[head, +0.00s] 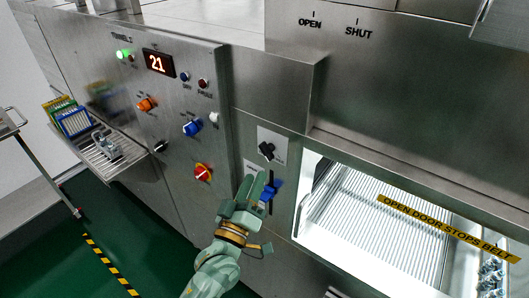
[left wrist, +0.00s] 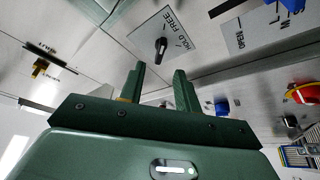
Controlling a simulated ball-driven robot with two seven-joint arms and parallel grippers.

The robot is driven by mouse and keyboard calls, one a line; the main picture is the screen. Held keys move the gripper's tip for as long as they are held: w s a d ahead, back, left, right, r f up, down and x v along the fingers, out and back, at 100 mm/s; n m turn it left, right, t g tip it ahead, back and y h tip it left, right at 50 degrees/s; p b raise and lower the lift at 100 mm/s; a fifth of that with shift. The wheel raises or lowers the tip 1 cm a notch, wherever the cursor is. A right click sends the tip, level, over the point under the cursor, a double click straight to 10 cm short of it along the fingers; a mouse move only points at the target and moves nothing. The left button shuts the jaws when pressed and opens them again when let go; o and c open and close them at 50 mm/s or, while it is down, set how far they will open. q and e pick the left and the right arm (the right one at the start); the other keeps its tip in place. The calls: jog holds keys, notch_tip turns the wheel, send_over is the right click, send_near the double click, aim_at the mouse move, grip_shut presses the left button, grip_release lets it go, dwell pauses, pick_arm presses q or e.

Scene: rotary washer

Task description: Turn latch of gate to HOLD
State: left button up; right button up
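The gate latch is a black knob (head: 267,150) on a pale plate (head: 278,139) on the steel front, left of the lit opening. In the left wrist view the knob (left wrist: 161,47) sits on the plate (left wrist: 145,38) marked HOLD and FREE. I cannot tell for sure which mark it points to. My left gripper (head: 257,184) is just below the knob in the head view, apart from it. In the left wrist view my left gripper (left wrist: 159,73) has its two fingers spread with nothing between them. The knob shows beyond the gap. My right gripper is not in view.
A blue handle (head: 268,192) is close beside my left gripper. A red and yellow knob (head: 203,173), a blue knob (head: 193,128) and an orange knob (head: 147,104) are on the panel to the left. The lit opening (head: 375,222) with a ribbed belt is at right.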

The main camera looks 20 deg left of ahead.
aim_at(265, 155)
pick_arm(q)
jog(key=x, duration=0.8)
jog(key=shift+f+p, duration=0.1)
jog(key=shift+p, duration=0.3)
jog(key=shift+s, duration=0.1)
grip_shut()
